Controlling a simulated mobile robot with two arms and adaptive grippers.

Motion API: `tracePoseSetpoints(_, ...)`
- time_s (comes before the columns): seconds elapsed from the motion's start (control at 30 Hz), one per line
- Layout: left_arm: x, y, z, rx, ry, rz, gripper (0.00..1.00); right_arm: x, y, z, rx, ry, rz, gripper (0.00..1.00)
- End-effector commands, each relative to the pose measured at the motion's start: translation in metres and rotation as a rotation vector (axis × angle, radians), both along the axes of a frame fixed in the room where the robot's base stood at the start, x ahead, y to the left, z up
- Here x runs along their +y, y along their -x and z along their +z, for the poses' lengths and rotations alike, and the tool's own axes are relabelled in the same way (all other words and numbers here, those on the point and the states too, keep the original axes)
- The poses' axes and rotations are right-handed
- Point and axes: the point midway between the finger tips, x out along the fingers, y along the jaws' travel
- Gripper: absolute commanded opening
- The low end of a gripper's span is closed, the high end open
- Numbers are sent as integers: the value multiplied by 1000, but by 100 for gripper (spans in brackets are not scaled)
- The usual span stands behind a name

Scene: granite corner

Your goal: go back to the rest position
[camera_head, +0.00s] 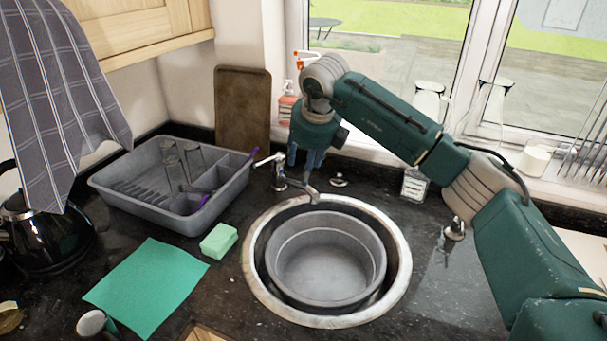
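My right arm comes in from the right and reaches across above the right side of the sink. Its gripper (304,160) points down behind the sink, in front of the window corner. Its fingers look apart, with nothing seen between them. In the picture the fingertips lie close to the tap (280,178); I cannot tell whether they touch it. My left gripper is not in view.
A round sink (257,297) holds a grey round tub (330,270). Left of it are a green sponge (218,241), a green cloth (150,285), a grey dish rack (150,205) and a black kettle (45,240). Glasses and a white mug (534,162) stand on the windowsill.

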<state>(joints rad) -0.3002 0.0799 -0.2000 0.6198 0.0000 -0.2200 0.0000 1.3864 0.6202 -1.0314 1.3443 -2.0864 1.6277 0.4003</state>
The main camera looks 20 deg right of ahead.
Motion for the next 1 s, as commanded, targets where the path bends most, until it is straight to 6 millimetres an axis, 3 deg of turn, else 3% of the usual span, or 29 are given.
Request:
tracePoseSetpoints(0.57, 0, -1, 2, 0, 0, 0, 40, 0, 2, 7, 0, 1, -1, 48)
tracePoseSetpoints(1.0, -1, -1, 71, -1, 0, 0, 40, 0, 2, 75, 1, 0, -1, 48)
